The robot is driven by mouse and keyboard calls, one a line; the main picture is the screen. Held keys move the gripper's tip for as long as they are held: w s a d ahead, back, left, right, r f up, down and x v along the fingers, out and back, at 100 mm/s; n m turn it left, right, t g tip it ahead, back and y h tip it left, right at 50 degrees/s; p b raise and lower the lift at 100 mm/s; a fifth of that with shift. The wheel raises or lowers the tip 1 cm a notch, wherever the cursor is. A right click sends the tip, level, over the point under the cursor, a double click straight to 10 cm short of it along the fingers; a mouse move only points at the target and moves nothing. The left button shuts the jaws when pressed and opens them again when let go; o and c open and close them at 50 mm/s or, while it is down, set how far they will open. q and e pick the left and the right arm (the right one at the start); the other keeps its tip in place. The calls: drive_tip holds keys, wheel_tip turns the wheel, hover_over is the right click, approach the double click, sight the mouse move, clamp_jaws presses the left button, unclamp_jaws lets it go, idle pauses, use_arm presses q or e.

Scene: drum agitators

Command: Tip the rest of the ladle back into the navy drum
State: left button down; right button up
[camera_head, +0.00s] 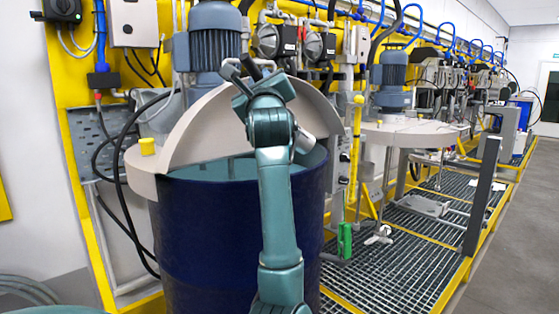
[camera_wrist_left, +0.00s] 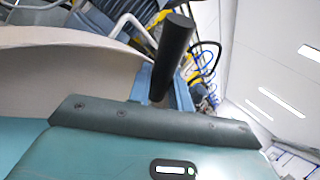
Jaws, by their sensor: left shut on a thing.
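The navy drum (camera_head: 190,235) stands in front of me, with blue-green liquid (camera_head: 235,168) showing through the open front of its top. My left gripper (camera_head: 248,74) is raised over the drum, in front of the upright lid flap. It is shut on the ladle's black handle (camera_head: 250,66); the handle also shows in the left wrist view (camera_wrist_left: 173,55), tilted between the fingers (camera_wrist_left: 150,85). A short light-grey cylinder (camera_head: 305,142) shows beside my wrist above the drum opening. It may be the ladle's cup, but my arm hides its connection and its contents cannot be seen. My right gripper is out of view.
The pale lid flap (camera_head: 200,125) stands raised behind my gripper, with a motor (camera_head: 214,40) behind it. A yellow-knobbed post and a green-handled tool (camera_head: 345,240) are right of the drum. A grating walkway (camera_head: 400,270) lies at the right.

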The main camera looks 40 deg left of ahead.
use_arm(q)
drive_tip(key=shift+s, duration=0.1)
drive_tip(key=shift+s+a+f, duration=0.1)
drive_tip(key=shift+s+f, duration=0.05)
drive_tip(key=shift+s+f+n+b, duration=0.1)
drive_tip(key=shift+n+b, duration=0.3)
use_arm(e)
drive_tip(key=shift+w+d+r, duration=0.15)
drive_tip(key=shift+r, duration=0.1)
use_arm(q)
drive_tip(key=shift+s+a+f+g+y, duration=0.1)
drive_tip(key=shift+s+a+g+y, duration=0.05)
drive_tip(key=shift+g+y, duration=0.15)
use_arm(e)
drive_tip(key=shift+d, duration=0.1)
use_arm(q)
drive_tip(key=shift+s+a+f+n+y+b, duration=0.2)
drive_tip(key=shift+s+f+n+y+b, duration=0.3)
drive_tip(key=shift+n+b, duration=0.3)
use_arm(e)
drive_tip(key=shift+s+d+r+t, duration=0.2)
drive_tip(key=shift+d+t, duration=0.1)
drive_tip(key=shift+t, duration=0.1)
use_arm(q)
drive_tip(key=shift+s+a+f, duration=0.1)
drive_tip(key=shift+s, duration=0.1)
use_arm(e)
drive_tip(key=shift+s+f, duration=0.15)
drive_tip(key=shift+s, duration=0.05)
